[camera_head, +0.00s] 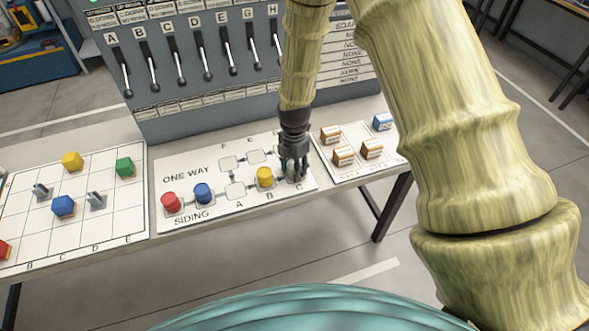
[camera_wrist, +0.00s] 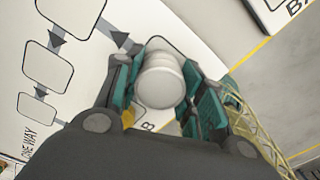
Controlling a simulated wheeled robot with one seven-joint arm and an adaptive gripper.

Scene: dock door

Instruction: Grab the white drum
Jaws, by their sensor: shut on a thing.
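The white drum (camera_wrist: 160,80) sits between the two fingers of my gripper (camera_wrist: 165,90) in the wrist view, and the fingers are shut on it. In the head view my gripper (camera_head: 294,165) points down at the right end of the white siding board (camera_head: 215,215), near the letter C, and mostly hides the drum. A yellow drum (camera_head: 265,177) stands just left of the gripper, near B. A blue drum (camera_head: 203,193) and a red drum (camera_head: 172,203) stand at the board's left end. I cannot tell whether the white drum touches the board.
A card with several brown and white boxes (camera_head: 344,155) lies right of the gripper. A grid board (camera_head: 110,215) with coloured cubes lies at the left. A grey lever panel (camera_head: 200,60) rises behind the table. Empty squares lie on the siding board's middle.

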